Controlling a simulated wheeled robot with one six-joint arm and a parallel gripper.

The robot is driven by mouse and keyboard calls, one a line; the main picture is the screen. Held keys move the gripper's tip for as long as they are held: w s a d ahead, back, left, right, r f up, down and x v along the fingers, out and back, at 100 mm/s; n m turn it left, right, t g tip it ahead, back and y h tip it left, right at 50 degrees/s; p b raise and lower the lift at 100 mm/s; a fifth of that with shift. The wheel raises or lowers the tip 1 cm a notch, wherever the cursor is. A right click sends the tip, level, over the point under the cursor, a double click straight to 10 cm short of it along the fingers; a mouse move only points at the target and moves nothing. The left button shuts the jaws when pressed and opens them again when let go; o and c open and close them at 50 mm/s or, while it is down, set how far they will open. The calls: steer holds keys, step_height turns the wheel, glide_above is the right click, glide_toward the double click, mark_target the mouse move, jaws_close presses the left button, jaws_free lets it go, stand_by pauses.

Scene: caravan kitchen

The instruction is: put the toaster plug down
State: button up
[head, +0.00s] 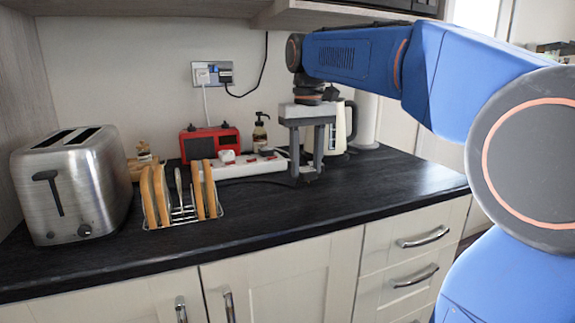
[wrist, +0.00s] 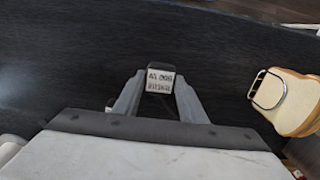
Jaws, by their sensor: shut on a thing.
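My gripper (head: 307,174) is pointed down over the dark worktop, in front of the white power strip. Its jaws are shut on the toaster plug (wrist: 160,78), a small dark plug with a pale printed label, seen between the fingertips in the wrist view. In the head view the plug is small and dark between the fingers, low over the worktop; I cannot tell whether it touches. A dark cable lies on the worktop by the power strip. The steel toaster (head: 72,182) stands at the far left, well apart from my gripper.
The worktop (head: 370,195) is clear in front and to the right. A toast rack (head: 182,215) with bread slices stands left of my gripper. The power strip (head: 238,168), red radio (head: 205,143) and soap bottle (head: 260,132) are behind. A cream kettle (head: 338,130) stands behind to the right.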

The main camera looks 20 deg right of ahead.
steer(key=w, duration=1)
steer(key=shift+f, duration=1.75)
steer(key=shift+f, duration=0.1)
steer(key=o, duration=1)
steer(key=shift+o, duration=0.2)
step_height(320, 180, up, 8)
steer(key=shift+f, duration=0.15)
